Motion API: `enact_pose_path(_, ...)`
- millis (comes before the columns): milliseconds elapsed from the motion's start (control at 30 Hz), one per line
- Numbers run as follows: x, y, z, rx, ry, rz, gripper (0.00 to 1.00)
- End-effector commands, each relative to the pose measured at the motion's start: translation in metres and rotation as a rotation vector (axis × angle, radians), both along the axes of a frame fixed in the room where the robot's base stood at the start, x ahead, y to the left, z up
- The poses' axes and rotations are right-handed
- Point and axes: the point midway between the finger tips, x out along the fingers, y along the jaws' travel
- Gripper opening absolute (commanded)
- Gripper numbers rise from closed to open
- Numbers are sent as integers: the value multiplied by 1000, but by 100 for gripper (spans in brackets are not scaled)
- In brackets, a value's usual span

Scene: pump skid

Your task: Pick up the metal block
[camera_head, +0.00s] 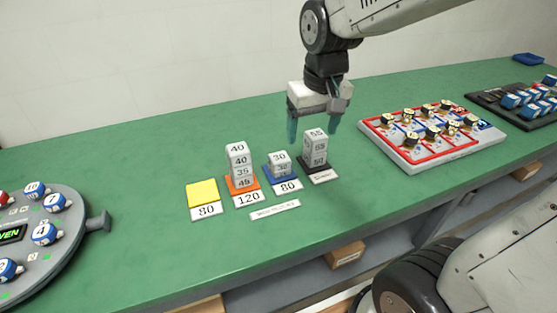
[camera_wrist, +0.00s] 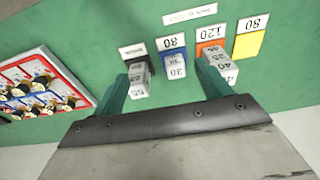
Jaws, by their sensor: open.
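Light grey numbered metal blocks stand in stacks on coloured pads; which one is meant I cannot tell. A tall stack (camera_head: 237,163) is on the orange pad (camera_head: 243,191). A low stack topped by 30 (camera_head: 279,158) is on the blue pad (camera_head: 283,180). A stack topped by 55 (camera_head: 316,137) is on the black pad (camera_head: 322,173). My gripper (camera_head: 312,136) is open and empty, above the right-hand stacks in the head view. In the wrist view the blue-pad stack (camera_wrist: 176,67) shows between the fingers (camera_wrist: 161,72), with the other stacks beside them.
The yellow pad (camera_head: 202,194) is bare. Cards reading 80, 120 and 80 lie before the pads. A round grey device (camera_head: 45,275) stands at left. A red-and-white tray (camera_head: 432,158) with several black-topped pieces is at right. Green bench behind the stacks is clear.

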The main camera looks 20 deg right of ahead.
Motion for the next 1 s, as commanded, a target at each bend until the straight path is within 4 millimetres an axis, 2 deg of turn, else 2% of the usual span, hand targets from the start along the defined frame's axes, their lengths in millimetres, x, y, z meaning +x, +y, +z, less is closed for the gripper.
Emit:
enact_pose_path(33, 22, 2, -14, 0, 9, 1, 76)
enact_pose_path(100, 49, 5, -31, 0, 4, 0, 76)
enact_pose_path(200, 81, 9, -56, 1, -1, -3, 76)
enact_pose_path(367, 113, 13, -84, 2, -10, -4, 76)
enact_pose_path(533, 125, 14, -101, 2, -13, -5, 76)
enact_pose_path(767, 128, 16, -126, 2, -13, -5, 76)
enact_pose_path(1000, 129, 22, -161, 3, -12, -5, 76)
